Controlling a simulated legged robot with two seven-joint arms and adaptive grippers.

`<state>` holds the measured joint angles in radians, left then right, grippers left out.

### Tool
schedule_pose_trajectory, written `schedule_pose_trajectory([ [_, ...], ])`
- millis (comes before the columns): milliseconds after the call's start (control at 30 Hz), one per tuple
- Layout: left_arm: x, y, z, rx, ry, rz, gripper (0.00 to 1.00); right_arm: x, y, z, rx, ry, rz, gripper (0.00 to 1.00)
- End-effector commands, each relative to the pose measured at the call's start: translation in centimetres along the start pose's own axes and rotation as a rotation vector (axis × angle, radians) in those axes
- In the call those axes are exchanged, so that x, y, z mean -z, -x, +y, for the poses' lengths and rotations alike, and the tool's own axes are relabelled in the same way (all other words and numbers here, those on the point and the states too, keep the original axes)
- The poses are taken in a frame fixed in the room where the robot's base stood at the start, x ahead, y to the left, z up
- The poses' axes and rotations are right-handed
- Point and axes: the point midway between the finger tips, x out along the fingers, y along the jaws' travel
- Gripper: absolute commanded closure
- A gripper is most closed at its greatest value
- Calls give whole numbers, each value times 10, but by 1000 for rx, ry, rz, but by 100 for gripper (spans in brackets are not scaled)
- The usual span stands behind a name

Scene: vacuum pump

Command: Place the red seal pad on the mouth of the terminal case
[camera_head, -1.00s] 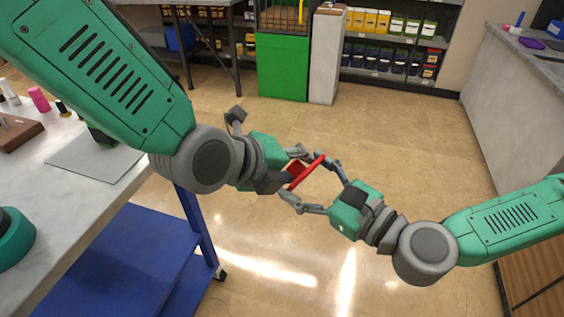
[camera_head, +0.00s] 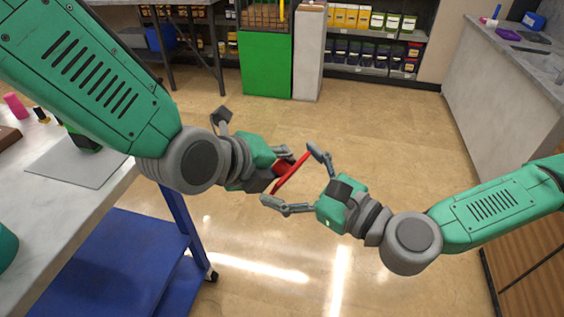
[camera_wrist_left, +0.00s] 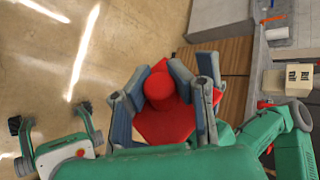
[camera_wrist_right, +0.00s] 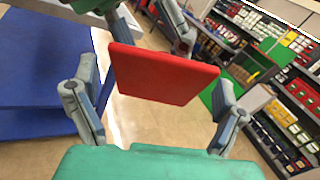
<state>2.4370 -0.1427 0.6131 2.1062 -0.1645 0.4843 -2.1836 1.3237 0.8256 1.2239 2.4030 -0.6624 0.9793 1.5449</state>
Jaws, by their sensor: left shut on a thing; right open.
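The red seal pad (camera_head: 291,174) is a flat red square plate with a round red knob. My left gripper (camera_head: 279,166) is shut on it, and the left wrist view shows the knob (camera_wrist_left: 160,88) between the fingers. My right gripper (camera_head: 294,177) is open, its fingers spread on either side of the pad. In the right wrist view the plate (camera_wrist_right: 162,75) faces the palm, with gaps to both fingers visible. I cannot make out the terminal case for certain in any view.
A table (camera_head: 30,215) with a grey mat (camera_head: 98,168) and small items is at the left, with a blue cart (camera_head: 125,255) below. A counter (camera_head: 490,90) stands at the right. Shelves and a green box (camera_head: 266,65) are at the back. The floor between is clear.

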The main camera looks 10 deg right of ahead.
Motion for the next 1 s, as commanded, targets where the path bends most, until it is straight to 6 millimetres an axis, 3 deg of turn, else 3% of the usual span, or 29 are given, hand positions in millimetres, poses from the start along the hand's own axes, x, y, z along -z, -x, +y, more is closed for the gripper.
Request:
schedule_pose_trajectory([
  [267, -1, 0, 0, 1, 0, -2, 100, 19, 18, -6, 84, -3, 30, 8],
  [1000, -1, 0, 0, 1, 1, -2, 100, 112, 113, -46, 571, 1, 170, 8],
])
